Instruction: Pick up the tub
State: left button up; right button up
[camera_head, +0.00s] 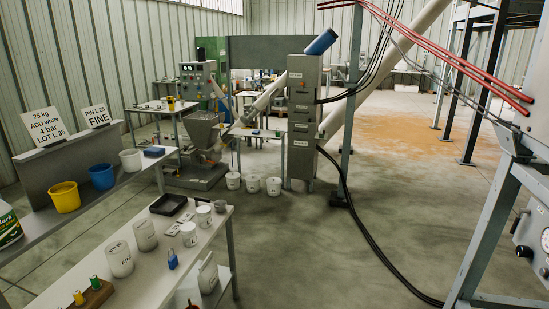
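Several tub-like containers are in view, and I cannot tell which one is the tub. A yellow tub (65,197), a blue tub (102,176) and a white tub (131,160) stand on the grey shelf at the left. White lidded tubs (189,234) and (204,216) stand on the near white table (150,287). White labelled containers (119,259) and (145,235) stand beside them. More white tubs (253,183) stand on the floor farther back. Neither of my grippers shows in the head view.
The near table also holds a black tray (168,204), a blue padlock (172,259) and a brown block (92,295) with yellow and green pieces. A grey cabinet (302,120) and hanging cables stand beyond. A metal frame (484,240) is at right. The middle floor is open, crossed by a black hose.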

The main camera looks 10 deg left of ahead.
aim_at(132, 159)
jog(key=i+u, duration=0.4)
jog(key=i+l+u, duration=0.2)
jog(key=u, duration=0.15)
jog(key=i+l+u, duration=0.55)
jog(key=u, duration=0.25)
jog(key=i+l+u, duration=0.2)
jog(key=u, duration=0.2)
jog(key=i+l+u, duration=0.2)
jog(key=u, duration=0.15)
jog(key=l, duration=0.05)
